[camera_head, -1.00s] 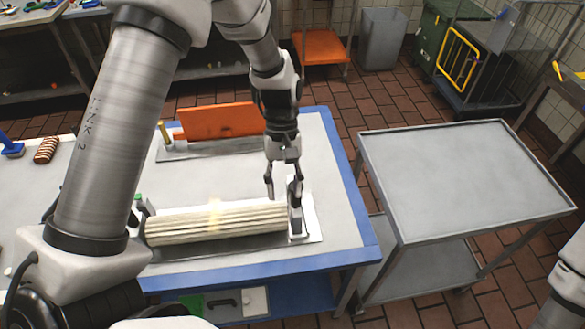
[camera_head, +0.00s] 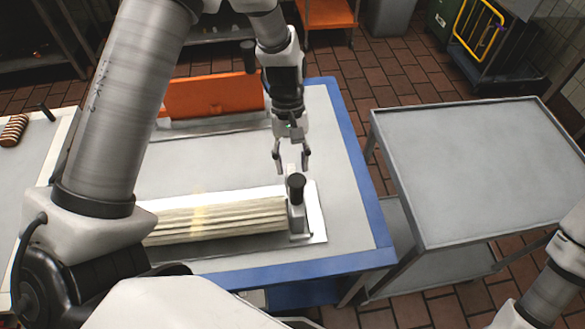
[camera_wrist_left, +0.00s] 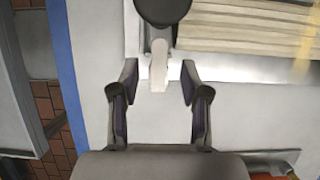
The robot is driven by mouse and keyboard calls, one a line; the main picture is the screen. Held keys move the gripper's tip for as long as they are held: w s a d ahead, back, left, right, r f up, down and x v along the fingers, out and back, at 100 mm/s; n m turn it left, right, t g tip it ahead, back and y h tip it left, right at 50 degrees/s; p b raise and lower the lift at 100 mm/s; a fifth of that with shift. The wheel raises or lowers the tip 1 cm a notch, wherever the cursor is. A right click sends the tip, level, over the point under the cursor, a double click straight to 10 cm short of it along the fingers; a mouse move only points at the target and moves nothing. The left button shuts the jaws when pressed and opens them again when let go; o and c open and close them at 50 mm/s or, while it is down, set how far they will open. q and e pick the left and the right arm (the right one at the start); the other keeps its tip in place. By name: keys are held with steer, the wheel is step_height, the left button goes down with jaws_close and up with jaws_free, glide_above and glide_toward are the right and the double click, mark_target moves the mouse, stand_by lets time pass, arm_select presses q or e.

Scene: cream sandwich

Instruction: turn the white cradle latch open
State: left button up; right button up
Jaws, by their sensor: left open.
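The white cradle latch (camera_wrist_left: 159,70) is a short pale lever below a round black knob (camera_head: 296,182), at the right end of the cradle in the head view. In the left wrist view the black knob (camera_wrist_left: 163,10) is at the top edge and the lever points toward my palm. My left gripper (camera_head: 292,165) is open just behind the knob, pointing down. In the left wrist view its fingertips (camera_wrist_left: 160,75) stand on either side of the lever's end, with gaps showing. The cradle holds a long cream ribbed stack (camera_head: 220,220).
An orange panel (camera_head: 212,95) stands on a metal base at the back of the blue-edged table (camera_head: 352,170). A bare grey cart (camera_head: 470,165) stands to the right. My left arm hides the table's left part. Part of my right arm shows at lower right.

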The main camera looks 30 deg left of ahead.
arm_select(q)
steer(key=x, duration=0.2)
steer(key=shift+s+d+f, duration=0.25)
steer(key=shift+s+d, duration=0.05)
steer(key=shift+s, duration=0.05)
steer(key=shift+w+a+f, duration=0.1)
steer(key=shift+w+f, duration=0.05)
jaws_close()
